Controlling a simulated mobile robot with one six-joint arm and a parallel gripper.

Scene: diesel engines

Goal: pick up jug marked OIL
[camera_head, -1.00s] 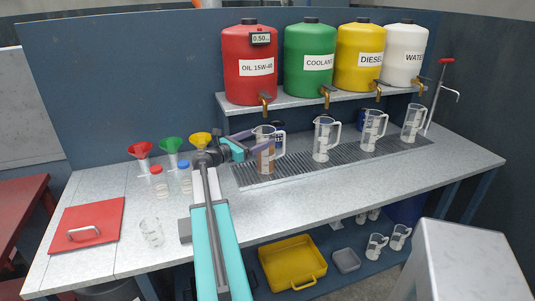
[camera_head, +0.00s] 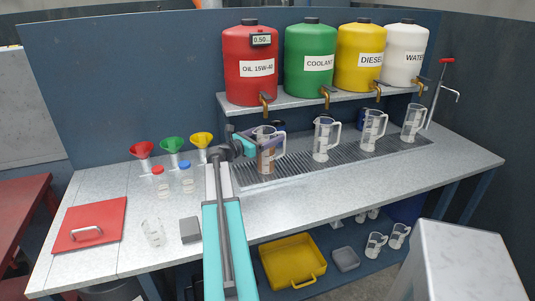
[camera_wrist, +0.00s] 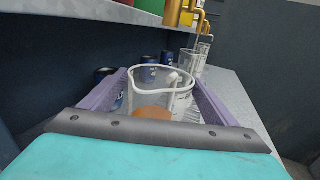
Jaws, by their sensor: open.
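The jug under the red OIL 15W-40 tank (camera_head: 250,65) is a clear beaker with a handle and brown liquid low inside (camera_head: 266,158). No OIL marking is readable on it. In the wrist view the jug (camera_wrist: 160,103) stands upright between the two purple fingers. My gripper (camera_wrist: 158,78) is open, with one finger on each side of the jug; whether they touch it I cannot tell. In the head view my gripper (camera_head: 258,145) is at the jug's left side, its fingers mostly hidden.
More clear jugs (camera_head: 322,142) stand to the right on the drain grate (camera_head: 345,158). Brass taps (camera_head: 265,102) hang from the shelf above. Funnels (camera_head: 173,146), capped bottles (camera_head: 187,180), a grey block (camera_head: 190,230) and a glass beaker (camera_head: 152,232) stand at left.

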